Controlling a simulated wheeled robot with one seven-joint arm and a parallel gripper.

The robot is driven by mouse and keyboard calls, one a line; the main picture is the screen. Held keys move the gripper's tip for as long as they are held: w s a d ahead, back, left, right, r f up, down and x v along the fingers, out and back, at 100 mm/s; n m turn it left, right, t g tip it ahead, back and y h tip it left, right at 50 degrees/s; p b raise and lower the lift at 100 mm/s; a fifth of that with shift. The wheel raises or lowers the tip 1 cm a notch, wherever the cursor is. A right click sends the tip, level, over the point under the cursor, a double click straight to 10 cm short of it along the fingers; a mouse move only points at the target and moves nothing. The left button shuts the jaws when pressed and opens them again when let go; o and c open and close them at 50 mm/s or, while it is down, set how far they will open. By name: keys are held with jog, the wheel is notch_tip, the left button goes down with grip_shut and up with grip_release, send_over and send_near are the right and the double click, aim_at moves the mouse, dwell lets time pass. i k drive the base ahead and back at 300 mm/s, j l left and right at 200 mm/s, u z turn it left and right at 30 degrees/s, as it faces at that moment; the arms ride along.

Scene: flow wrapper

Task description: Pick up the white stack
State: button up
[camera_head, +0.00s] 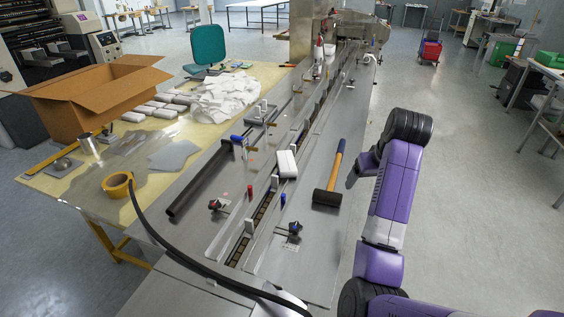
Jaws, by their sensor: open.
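A white stack (287,164), a small pale block, lies in the channel of the long metal machine, near the middle of the view. It sits left of the hammer. My purple arm rises at the right side of the machine, with its dark elbow at the top. A short purple part of the arm shows left of the upper link, right of the hammer and apart from the stack. I cannot make out my gripper's fingers; they are not in view. Nothing of mine touches the stack.
A hammer (333,175) lies on the machine's right plate. Small posts and knobs line the channel. A black bar (200,178) lies to the left. The yellow table (60,205) holds an open cardboard box (92,92), white packs and a tape roll (118,185).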

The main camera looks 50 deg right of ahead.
aim_at(287, 164)
jog(key=i, duration=0.9)
